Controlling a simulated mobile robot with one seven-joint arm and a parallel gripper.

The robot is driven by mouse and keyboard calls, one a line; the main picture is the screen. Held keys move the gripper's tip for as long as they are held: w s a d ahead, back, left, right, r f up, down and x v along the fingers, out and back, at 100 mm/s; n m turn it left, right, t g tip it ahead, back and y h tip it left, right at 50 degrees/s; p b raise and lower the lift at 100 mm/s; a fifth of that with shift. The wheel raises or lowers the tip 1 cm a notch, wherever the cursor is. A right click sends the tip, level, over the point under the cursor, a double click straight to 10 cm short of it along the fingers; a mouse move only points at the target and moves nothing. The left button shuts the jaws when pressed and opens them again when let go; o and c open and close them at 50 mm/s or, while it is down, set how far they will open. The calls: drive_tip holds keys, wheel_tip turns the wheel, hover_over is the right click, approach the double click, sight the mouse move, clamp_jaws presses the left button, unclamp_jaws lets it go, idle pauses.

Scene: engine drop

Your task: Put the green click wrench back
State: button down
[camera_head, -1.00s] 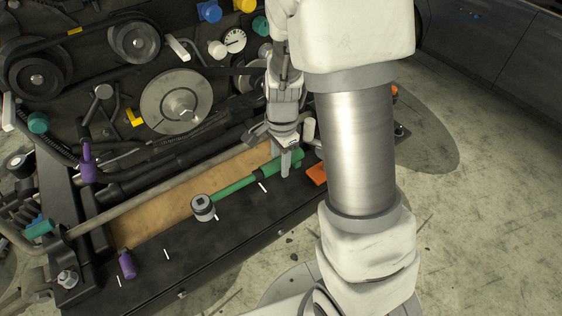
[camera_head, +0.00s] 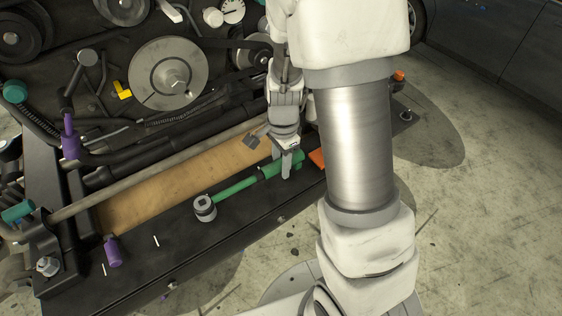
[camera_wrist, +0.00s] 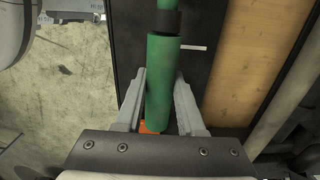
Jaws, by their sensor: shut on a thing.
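The green click wrench (camera_head: 234,188) has a green handle and a grey round head (camera_head: 204,208) pointing left. It lies along the black ledge (camera_head: 190,247) in front of the wooden board. I cannot tell whether it touches the ledge. My gripper (camera_head: 287,168) is at the handle's right end. In the wrist view, the two fingers of my gripper (camera_wrist: 160,95) stand on either side of the thick green handle (camera_wrist: 162,75), shut on it.
A wooden board (camera_head: 150,195) and a long grey bar (camera_head: 160,168) lie behind the wrench. A purple piece (camera_head: 113,251) stands on the ledge at left. An orange piece (camera_head: 318,158) is just right of my gripper. Engine pulleys (camera_head: 170,75) fill the back.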

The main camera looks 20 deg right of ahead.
drive_tip(key=shift+f+b, duration=0.5)
drive_tip(key=shift+f, duration=0.35)
drive_tip(key=shift+c, duration=2.2)
unclamp_jaws()
drive_tip(key=shift+r, duration=0.1)
wheel_tip(320, 180, up, 17)
drive_tip(key=p, duration=0.1)
drive_tip(key=shift+d, duration=0.25)
drive_tip(key=shift+r, duration=0.15)
drive_tip(key=s+a+r+n+t, duration=0.2)
drive_tip(key=s+r+n+t, duration=0.3)
drive_tip(key=s+n, duration=0.9)
wheel_tip(320, 180, up, 4)
drive_tip(key=shift+s+a+f+n+t, duration=0.2)
drive_tip(key=shift+n+t, duration=0.1)
drive_tip(key=shift+n, duration=0.3)
